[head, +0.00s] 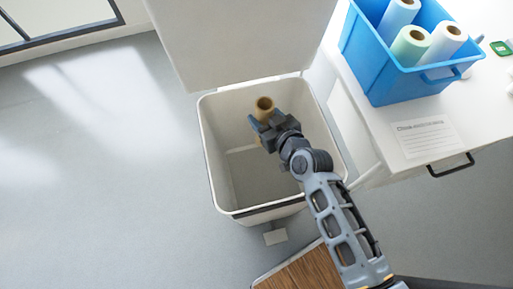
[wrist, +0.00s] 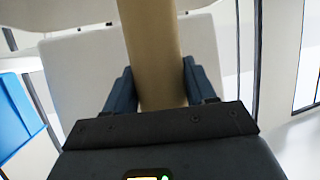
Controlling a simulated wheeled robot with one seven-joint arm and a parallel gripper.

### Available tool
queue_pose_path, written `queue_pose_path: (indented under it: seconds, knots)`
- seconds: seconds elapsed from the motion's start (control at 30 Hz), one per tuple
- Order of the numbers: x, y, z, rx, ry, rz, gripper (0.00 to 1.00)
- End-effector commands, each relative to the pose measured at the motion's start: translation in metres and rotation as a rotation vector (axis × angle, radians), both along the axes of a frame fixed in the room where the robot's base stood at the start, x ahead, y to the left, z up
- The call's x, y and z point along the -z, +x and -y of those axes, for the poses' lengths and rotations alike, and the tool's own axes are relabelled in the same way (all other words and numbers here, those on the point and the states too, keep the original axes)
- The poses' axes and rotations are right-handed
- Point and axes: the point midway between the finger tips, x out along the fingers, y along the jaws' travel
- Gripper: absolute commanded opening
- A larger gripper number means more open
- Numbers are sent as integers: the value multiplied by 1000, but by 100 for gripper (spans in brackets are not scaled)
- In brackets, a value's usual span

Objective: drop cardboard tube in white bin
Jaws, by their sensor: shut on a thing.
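A brown cardboard tube (head: 264,104) is held in my gripper (head: 262,120), over the opening of the white bin (head: 205,140). In the wrist view the tube (wrist: 152,50) stands between the two dark fingers of my gripper (wrist: 157,88), which are shut on it. The bin's lid (head: 240,40) is open and tilted up at the back. The bin's inside looks empty where I can see it; my arm hides part of its right side. The tube's lower end is hard to make out.
A blue crate (head: 377,72) with several paper rolls stands on a white counter (head: 390,150) to the right, with a paper sheet (head: 426,138) in front. A wooden surface (head: 305,272) lies near the bottom. The grey floor (head: 110,180) on the left is clear.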

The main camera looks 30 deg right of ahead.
Motion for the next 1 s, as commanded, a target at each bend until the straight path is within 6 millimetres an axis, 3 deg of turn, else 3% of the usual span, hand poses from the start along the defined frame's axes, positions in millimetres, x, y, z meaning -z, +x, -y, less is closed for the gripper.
queue_pose_path:
  seconds: [0.27,0.73,1.0]
  knots:
    - [1,-1,2,-2,0,-1,26]
    - [8,-2,31,-2,1,0,26]
    - [28,-2,32,-1,0,0,26]
